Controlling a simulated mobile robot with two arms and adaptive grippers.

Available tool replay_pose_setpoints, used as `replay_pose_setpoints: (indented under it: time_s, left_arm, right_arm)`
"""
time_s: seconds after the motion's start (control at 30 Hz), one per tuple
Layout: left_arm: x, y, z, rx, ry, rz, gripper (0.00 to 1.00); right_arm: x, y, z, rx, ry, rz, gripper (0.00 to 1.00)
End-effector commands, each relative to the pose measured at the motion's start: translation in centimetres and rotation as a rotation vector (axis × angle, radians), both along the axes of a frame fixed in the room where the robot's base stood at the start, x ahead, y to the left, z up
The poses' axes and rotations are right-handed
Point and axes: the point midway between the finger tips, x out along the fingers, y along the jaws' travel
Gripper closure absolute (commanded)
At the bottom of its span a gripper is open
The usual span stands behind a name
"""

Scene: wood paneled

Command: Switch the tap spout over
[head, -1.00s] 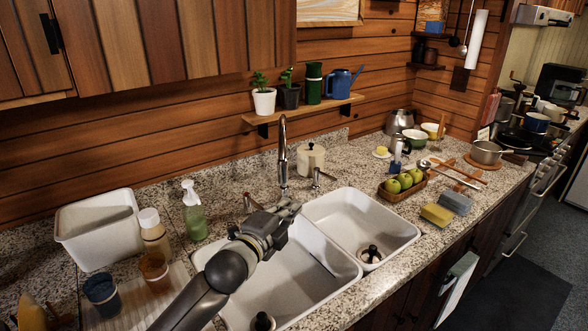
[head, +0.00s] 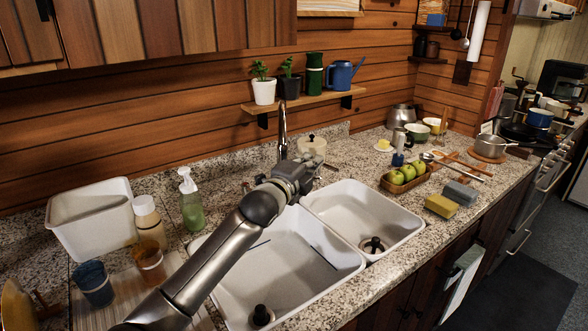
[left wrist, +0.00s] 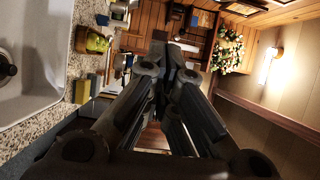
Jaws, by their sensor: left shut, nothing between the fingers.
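The chrome tap (head: 283,132) stands at the back of the double sink (head: 345,275); its upper neck shows in the head view. My left gripper (head: 309,172) is in front of its lower part and hides it, so I cannot tell whether they touch. The gripper is over the back of the sink, near the divider between the two basins. In the left wrist view the fingers (left wrist: 165,62) are closed together and empty, and the tap is not seen there. My right gripper is in neither view.
A soap bottle (head: 191,200) and a white tub (head: 95,215) stand left of the sink. A lidded pot (head: 313,144) is behind it. A tray of green apples (head: 404,177) and sponges (head: 441,206) lie to the right. A shelf (head: 310,101) with plants is above.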

Motion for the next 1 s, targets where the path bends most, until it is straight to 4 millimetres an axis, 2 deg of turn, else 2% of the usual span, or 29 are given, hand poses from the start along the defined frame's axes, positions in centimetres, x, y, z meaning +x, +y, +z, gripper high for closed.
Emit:
replay_pose_setpoints:
  time_s: [0.03,0.2,0.73,1.0]
  left_arm:
    - [0.2,1.2,0.0,0.004,-0.002,0.004,1.00]
    - [0.4,3.2,0.0,0.002,0.000,0.002,1.00]
    - [0.5,4.2,0.1,0.001,0.000,0.001,1.00]
    - [0.3,7.0,0.2,0.005,-0.001,0.003,1.00]
  right_arm:
    - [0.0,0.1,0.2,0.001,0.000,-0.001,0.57]
    - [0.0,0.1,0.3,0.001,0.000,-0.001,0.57]
    - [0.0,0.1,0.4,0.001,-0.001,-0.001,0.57]
    - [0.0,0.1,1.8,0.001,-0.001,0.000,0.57]
